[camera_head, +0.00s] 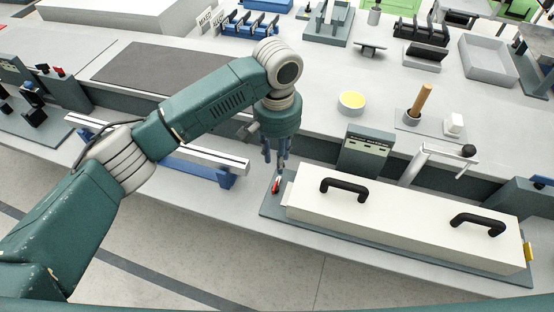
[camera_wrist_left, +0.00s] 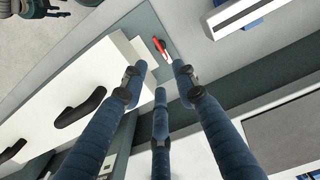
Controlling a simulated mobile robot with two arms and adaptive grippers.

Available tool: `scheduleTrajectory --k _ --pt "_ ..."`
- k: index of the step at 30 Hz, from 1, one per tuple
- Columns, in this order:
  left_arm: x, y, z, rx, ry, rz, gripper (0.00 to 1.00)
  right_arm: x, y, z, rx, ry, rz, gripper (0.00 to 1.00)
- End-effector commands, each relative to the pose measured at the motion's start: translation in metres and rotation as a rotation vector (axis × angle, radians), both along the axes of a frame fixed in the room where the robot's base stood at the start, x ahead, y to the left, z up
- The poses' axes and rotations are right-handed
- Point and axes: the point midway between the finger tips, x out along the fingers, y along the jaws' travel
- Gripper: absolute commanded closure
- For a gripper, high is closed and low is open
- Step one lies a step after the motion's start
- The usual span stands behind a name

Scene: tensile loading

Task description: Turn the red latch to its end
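The small red latch (camera_head: 277,184) sits at the left end of a long white box (camera_head: 400,215) with two black handles. It also shows in the left wrist view (camera_wrist_left: 160,46), beyond my fingertips, as a thin red lever with a pale part beside it. My left gripper (camera_head: 276,160) points down just above the latch, apart from it. In the left wrist view its three blue fingers (camera_wrist_left: 160,74) are spread, with nothing between them. My right gripper does not show clearly in either view.
A grey-green display unit (camera_head: 366,152) stands behind the box. A blue and silver rail (camera_head: 205,165) lies to the left of the latch. The bench's front edge runs below the box.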

Motion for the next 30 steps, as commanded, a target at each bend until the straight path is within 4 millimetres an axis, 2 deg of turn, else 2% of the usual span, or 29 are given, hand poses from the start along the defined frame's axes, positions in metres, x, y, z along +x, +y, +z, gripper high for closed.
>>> scheduleTrajectory --k 2,5,12,15,19,25,30 --pt "0.001 0.001 0.000 0.006 0.000 0.004 0.71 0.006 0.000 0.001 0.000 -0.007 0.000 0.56" --pt "0.001 0.002 -0.008 0.010 0.002 0.007 0.71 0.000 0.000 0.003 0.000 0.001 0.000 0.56" --pt "0.000 0.002 -0.051 0.010 0.003 0.006 0.71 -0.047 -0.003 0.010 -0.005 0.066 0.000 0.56" --pt "0.000 0.002 -0.070 0.010 0.003 0.007 0.71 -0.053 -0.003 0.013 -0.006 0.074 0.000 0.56" --pt "0.000 0.002 -0.089 0.009 0.000 0.006 0.71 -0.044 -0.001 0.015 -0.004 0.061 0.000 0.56" --pt "0.000 0.002 -0.104 0.007 -0.001 0.005 0.71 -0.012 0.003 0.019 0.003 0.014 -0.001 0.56" --pt "0.001 0.002 -0.106 0.007 -0.001 0.005 0.71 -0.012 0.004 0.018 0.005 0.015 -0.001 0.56"
